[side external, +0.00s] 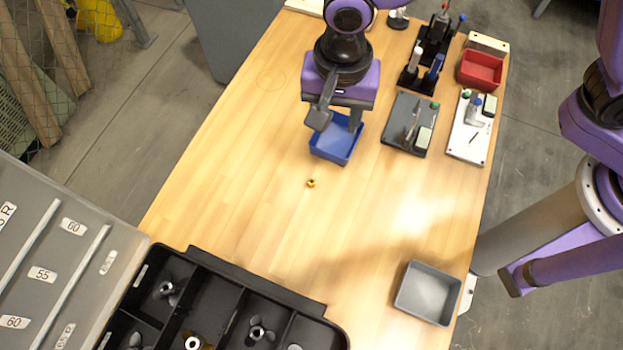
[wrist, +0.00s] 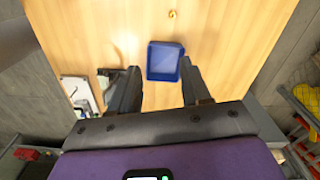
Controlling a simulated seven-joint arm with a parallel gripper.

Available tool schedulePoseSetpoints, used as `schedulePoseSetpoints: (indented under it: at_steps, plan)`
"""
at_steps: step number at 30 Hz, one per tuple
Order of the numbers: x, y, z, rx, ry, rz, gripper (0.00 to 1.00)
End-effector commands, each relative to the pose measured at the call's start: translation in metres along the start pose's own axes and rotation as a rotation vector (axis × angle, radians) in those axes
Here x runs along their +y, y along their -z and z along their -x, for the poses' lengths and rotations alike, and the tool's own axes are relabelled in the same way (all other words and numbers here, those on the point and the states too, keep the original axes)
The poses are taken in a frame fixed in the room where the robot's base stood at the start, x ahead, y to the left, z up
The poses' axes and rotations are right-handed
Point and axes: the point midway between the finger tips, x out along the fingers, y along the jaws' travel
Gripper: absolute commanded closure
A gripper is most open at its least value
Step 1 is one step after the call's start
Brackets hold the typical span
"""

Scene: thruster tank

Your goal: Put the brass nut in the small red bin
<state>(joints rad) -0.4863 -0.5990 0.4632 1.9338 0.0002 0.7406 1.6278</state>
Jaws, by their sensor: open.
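The small brass nut (side external: 311,183) lies on bare wooden table, just in front of the blue bin in the side view. It also shows near the top edge of the wrist view (wrist: 173,14), beyond the fingers. The small red bin (side external: 480,70) stands at the far right corner of the table; its visible inside looks empty. My gripper (side external: 338,119) is open and empty, raised above the table by the blue bin. In the wrist view its two fingers (wrist: 157,76) are spread apart, with the nut well ahead of them.
The blue bin (side external: 322,148) is partly hidden behind my gripper. Dark (side external: 401,136) and white (side external: 471,141) boards and a black tool rack (side external: 427,62) stand between it and the red bin. A grey bin (side external: 428,292) and black compartment tray (side external: 255,276) are at the front. Mid-table is clear.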

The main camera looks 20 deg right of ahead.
Motion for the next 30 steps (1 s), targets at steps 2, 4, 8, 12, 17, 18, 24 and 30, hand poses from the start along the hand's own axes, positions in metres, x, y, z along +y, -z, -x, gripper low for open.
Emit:
schedulePoseSetpoints:
  at_steps: [2,4,8,12,17,18,24,30]
  plan:
    - [-0.014,-0.011,-0.011,0.001,-0.005,-0.089,0.53]
    - [-0.022,-0.017,-0.017,0.001,-0.005,-0.153,0.53]
    - [-0.03,-0.023,-0.023,0.001,-0.004,-0.225,0.53]
    - [-0.032,-0.025,-0.035,0.002,-0.007,-0.246,0.53]
    - [-0.031,-0.024,-0.062,0.002,-0.01,-0.244,0.53]
    - [-0.031,-0.024,-0.07,0.002,-0.01,-0.244,0.53]
    - [-0.03,-0.024,-0.106,0.002,-0.009,-0.243,0.53]
    - [-0.031,-0.024,-0.135,0.001,-0.007,-0.243,0.53]
